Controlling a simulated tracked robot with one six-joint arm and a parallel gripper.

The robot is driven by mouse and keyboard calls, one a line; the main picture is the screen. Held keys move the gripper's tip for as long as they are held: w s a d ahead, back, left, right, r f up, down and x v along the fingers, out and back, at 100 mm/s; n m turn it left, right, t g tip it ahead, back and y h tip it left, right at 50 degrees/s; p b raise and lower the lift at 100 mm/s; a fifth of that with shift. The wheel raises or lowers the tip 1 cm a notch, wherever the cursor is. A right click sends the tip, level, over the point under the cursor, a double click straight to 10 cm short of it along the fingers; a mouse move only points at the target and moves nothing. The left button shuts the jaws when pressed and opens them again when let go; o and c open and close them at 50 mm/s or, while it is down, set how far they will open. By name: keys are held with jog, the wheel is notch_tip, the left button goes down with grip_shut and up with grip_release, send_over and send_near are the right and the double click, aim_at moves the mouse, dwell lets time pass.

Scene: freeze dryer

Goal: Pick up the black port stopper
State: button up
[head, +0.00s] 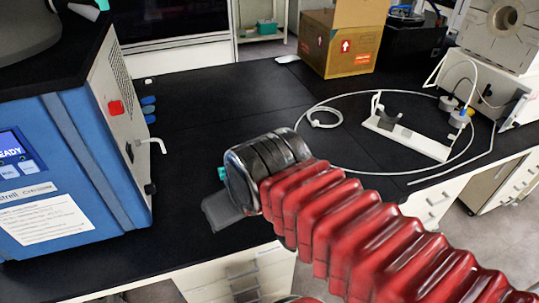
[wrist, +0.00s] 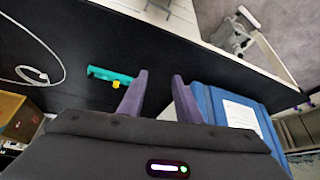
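I cannot clearly make out the black port stopper against the black bench in either view. The blue freeze dryer (head: 60,150) stands at the left in the head view. Its side panel carries small dark pieces, one of them a black fitting (head: 130,151), which I cannot identify for sure. My gripper (head: 222,208) is over the bench to the right of the dryer, partly hidden by my arm. In the wrist view my gripper (wrist: 160,75) is open, with nothing between its fingers. The dryer (wrist: 240,112) is right of the fingers there.
A teal holder with a yellow part (wrist: 110,76) lies on the bench left of the fingers. A red knob (head: 115,107), blue knobs and a white tap (head: 155,143) stick out from the dryer. A cardboard box (head: 340,45), white tubing and a white stand (head: 410,138) are farther off.

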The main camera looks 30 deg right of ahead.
jog(key=shift+o, duration=0.4)
jog(key=shift+o, duration=1.1)
jog(key=shift+w+r, duration=0.1)
jog(key=shift+w, duration=0.15)
jog(key=w+d+f+m+g+h, duration=0.1)
jog(key=w+d+f+m+h, duration=0.2)
jog(key=w+d, duration=1.6)
jog(key=w+d+f+m+y, duration=0.1)
jog(key=w+d+f+m, duration=0.1)
jog(key=w+d+f, duration=0.3)
jog(key=shift+w+d+g, duration=0.3)
jog(key=shift+w+d, duration=0.6)
jog(key=shift+d, duration=0.15)
jog(key=shift+f, duration=0.1)
jog(key=x, duration=0.8)
jog(key=shift+f, duration=0.25)
